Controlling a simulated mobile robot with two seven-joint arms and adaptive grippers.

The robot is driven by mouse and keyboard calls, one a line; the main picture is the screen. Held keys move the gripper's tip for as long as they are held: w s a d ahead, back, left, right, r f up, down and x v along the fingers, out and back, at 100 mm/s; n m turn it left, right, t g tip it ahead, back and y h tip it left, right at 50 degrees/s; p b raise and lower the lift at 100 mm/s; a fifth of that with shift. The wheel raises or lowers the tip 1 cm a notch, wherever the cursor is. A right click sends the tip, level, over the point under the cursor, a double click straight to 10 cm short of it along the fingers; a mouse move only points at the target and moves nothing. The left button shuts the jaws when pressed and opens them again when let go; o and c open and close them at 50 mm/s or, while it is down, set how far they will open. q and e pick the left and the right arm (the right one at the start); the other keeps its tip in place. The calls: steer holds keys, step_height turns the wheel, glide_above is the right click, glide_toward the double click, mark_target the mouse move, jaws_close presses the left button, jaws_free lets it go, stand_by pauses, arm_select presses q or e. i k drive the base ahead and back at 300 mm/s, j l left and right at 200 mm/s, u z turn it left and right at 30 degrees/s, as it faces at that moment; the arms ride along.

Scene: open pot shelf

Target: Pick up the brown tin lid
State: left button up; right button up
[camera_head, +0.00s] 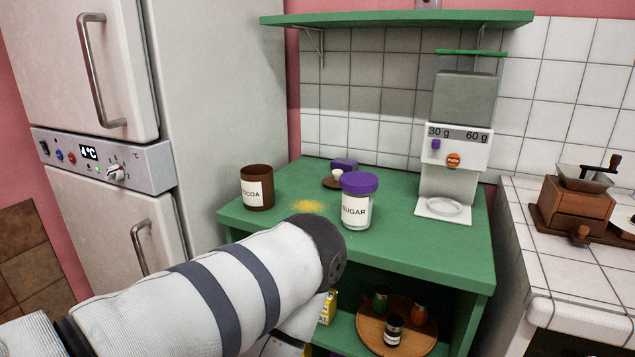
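The brown tin lid (331,183) lies on the green shelf top (420,240), behind and left of the sugar jar. It is a small brown disc with a pale knob, partly hidden by the jar's purple cap. The brown cocoa tin (258,189) stands open at the left of the shelf top. My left arm comes in from the lower left and crosses in front of the shelf. Its bent joint is close to the front edge; its gripper is not visible. My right gripper is not in view either.
The sugar jar (357,202) stands near the front edge, with a small purple object (344,164) behind the lid. Yellow powder (308,206) lies between tin and jar. A dispenser (458,145) stands at the back right. A round wooden tray (372,330) holds small jars below.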

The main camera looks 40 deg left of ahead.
mark_target(331, 181)
steer(key=u, duration=1.6)
